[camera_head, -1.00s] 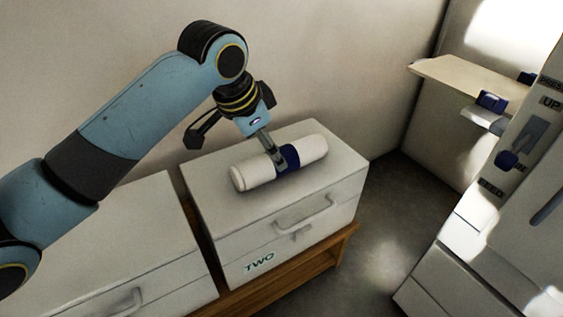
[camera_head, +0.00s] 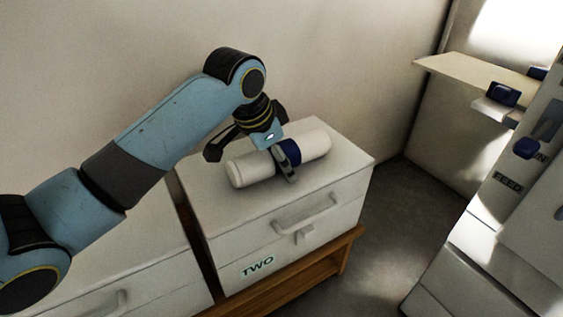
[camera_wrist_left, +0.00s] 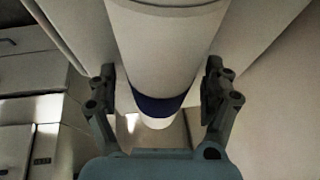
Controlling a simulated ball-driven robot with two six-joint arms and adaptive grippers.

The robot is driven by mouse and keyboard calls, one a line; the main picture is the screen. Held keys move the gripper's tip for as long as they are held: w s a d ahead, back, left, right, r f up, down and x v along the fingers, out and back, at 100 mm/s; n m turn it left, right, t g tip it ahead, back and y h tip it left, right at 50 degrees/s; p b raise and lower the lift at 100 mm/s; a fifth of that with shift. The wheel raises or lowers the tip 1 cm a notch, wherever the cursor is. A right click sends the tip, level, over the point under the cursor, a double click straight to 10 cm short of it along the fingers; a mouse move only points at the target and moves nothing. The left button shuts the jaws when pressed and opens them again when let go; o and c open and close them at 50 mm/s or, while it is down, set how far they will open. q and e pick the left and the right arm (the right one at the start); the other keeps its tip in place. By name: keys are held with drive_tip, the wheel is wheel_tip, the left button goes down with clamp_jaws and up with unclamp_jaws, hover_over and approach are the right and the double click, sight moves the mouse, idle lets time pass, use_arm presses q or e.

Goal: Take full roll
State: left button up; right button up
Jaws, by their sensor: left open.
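The full roll (camera_head: 255,169) is a thick white cylinder with a dark blue band around its middle. It lies on its side on top of the box marked TWO (camera_head: 225,222). My left gripper (camera_head: 284,172) is at the blue band, with one finger showing in front of the roll. In the left wrist view the roll (camera_wrist_left: 165,50) runs between the two fingers of the left gripper (camera_wrist_left: 160,95). The fingers are open, with a gap on each side of the roll. My right gripper is not in view.
Another white box (camera_head: 120,255) stands to the left of box TWO. A wooden stand (camera_head: 335,262) is under box TWO. A light panelled machine (camera_head: 510,225) and a shelf board (camera_head: 470,72) are at the right. Grey floor (camera_head: 400,215) lies between.

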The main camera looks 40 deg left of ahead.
use_arm(q)
drive_tip(key=shift+w+f, duration=0.1)
drive_tip(key=shift+f, duration=0.1)
drive_tip(key=c, duration=1.4)
drive_tip(key=shift+r, duration=0.1)
